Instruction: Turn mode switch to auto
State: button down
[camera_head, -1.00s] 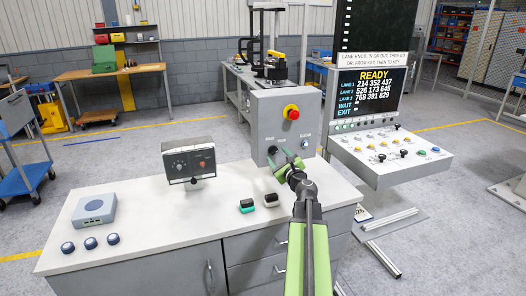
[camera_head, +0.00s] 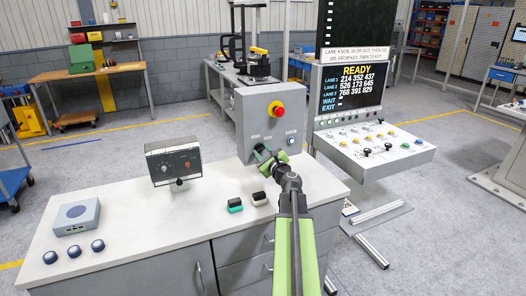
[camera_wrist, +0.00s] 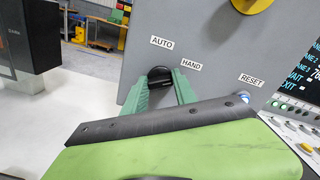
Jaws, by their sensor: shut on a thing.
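The mode switch is a black knob (camera_wrist: 160,77) on the front of a grey control box (camera_head: 255,112). My gripper (camera_wrist: 161,86) is shut on the knob, with one green finger on each side. In the head view my gripper (camera_head: 264,154) is at the lower front of the box and hides most of the knob. I cannot tell which label the knob points to.
A red emergency button on a yellow base (camera_head: 277,111) is above the switch. A RESET label (camera_wrist: 251,80) and blue button are to the right. A dark meter box (camera_head: 174,161) stands left on the white bench (camera_head: 130,225). A sloped button console (camera_head: 374,150) is at right.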

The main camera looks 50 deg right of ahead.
jog(key=shift+s+d+r, duration=0.1)
jog(key=shift+d+r, duration=0.1)
jog(key=shift+r, duration=0.05)
jog(key=shift+f, duration=0.1)
jog(key=shift+a+n, duration=0.1)
jog(key=shift+n, duration=0.2)
jog(key=n, duration=0.4)
jog(key=shift+f+n, duration=0.1)
jog(key=shift+n, duration=0.2)
jog(key=n, duration=0.6)
jog(key=shift+n, duration=0.4)
jog(key=c, duration=1)
grip_release()
jog(key=shift+f, duration=0.1)
jog(key=shift+a, duration=0.15)
